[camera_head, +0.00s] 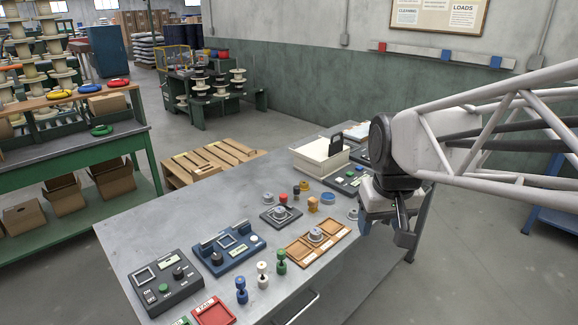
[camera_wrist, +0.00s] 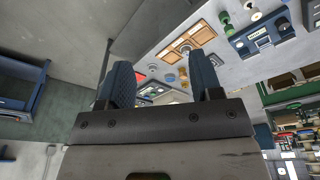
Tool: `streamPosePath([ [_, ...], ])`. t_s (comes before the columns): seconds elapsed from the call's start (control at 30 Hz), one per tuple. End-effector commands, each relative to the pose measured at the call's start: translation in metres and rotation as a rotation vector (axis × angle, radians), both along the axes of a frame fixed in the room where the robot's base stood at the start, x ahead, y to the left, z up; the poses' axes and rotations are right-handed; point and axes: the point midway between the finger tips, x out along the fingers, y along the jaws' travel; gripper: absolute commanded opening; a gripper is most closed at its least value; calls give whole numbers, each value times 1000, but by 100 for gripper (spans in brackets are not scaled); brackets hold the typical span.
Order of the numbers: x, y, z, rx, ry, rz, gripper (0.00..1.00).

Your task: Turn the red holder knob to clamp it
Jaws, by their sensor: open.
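A small red-topped piece (camera_head: 283,198) stands on the grey workbench, behind a dark square base with a round grey part (camera_head: 281,213). I cannot tell whether it is the red holder knob. A red patch (camera_wrist: 140,77) shows between my fingers in the wrist view, too small to identify. My gripper (camera_head: 388,228) is open and empty, in the air over the right edge of the bench, apart from the small parts. In the wrist view its two blue-padded fingers (camera_wrist: 162,80) stand wide apart.
A blue fixture (camera_head: 228,246), a dark button box (camera_head: 165,282), a wooden tray (camera_head: 298,252) and a red tray (camera_head: 214,312) are on the bench. Blue, white and green pegs stand at its front. A white box (camera_head: 320,155) stands at the back. Bare bench lies at left.

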Motion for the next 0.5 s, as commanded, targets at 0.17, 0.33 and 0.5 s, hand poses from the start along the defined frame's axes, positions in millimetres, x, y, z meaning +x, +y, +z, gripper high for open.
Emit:
streamPosePath([
  [0.17,42,9,3,-3,18,40,59],
  [0.33,81,19,4,-6,32,79,59],
  [0.5,119,30,1,-9,46,119,59],
])
